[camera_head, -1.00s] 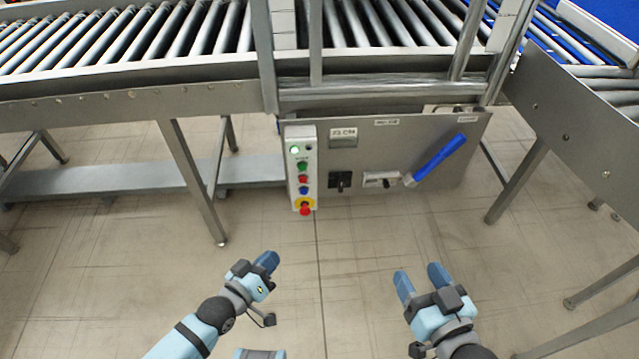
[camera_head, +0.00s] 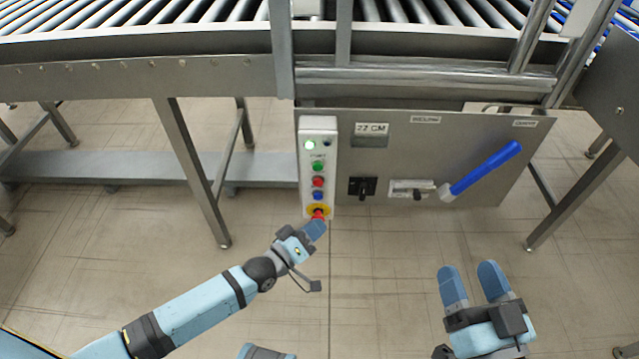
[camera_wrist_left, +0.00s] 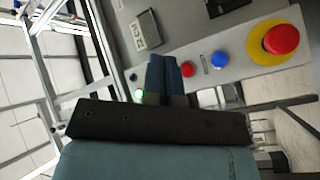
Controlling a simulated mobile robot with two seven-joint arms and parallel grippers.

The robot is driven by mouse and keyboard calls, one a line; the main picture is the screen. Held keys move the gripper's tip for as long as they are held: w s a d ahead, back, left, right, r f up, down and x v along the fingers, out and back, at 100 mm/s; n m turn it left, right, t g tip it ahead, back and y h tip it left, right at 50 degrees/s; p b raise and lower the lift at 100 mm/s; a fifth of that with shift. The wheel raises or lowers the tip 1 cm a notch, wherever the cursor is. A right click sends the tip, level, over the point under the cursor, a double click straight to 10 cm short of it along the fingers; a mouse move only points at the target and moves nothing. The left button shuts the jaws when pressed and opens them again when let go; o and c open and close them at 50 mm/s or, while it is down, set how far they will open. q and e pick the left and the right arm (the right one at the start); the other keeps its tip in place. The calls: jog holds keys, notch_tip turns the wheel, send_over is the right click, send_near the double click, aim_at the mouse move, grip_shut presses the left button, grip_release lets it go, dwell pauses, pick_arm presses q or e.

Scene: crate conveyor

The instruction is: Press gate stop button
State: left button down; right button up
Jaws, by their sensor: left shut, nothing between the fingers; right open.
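A narrow light-grey button box (camera_head: 330,135) is mounted on the grey panel below the conveyor. It carries a lit green lamp (camera_head: 310,145), a green button (camera_head: 318,166), a red button (camera_head: 318,182), a blue button (camera_head: 318,195) and a red mushroom button on a yellow ring (camera_head: 311,208) at the bottom. The small lettering is too blurred to read surely. My left gripper (camera_head: 316,229) is shut and empty, its tips overlapping the mushroom button's lower edge in the head view. In the left wrist view the red button (camera_wrist_left: 187,70) appears just right of the fingers. My right gripper (camera_head: 468,275) is open and empty, low on the right.
A display reading about "22 CM" (camera_head: 371,135), a black switch (camera_head: 362,186) and a blue lever handle (camera_head: 485,170) sit to the right on the same panel (camera_head: 440,150). Conveyor legs (camera_head: 192,170) stand left. The floor in front is clear.

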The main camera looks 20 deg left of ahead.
aim_at(318, 183)
pick_arm(q)
jog(key=shift+w, duration=0.1)
jog(key=shift+w+a+b, duration=0.4)
jog(key=shift+w+b, duration=0.35)
jog(key=shift+w, duration=0.65)
jog(key=shift+w+a+b, duration=0.4)
jog(key=shift+w+b, duration=0.35)
jog(key=shift+w, duration=0.65)
jog(key=shift+w+a+b, duration=0.4)
jog(key=shift+w+b, duration=0.35)
jog(key=shift+w, duration=0.65)
pick_arm(e)
jog(key=shift+w+a+f+n+g+y, duration=0.15)
jog(key=shift+a+f+g, duration=0.15)
jog(key=shift+f, duration=0.55)
jog(key=shift+s+a+f+n+g+y, duration=0.1)
jog(key=shift+a+f+n+g+y, duration=0.15)
jog(key=shift+f, duration=0.6)
pick_arm(q)
jog(key=shift+w+a, duration=0.15)
jog(key=shift+w, duration=0.25)
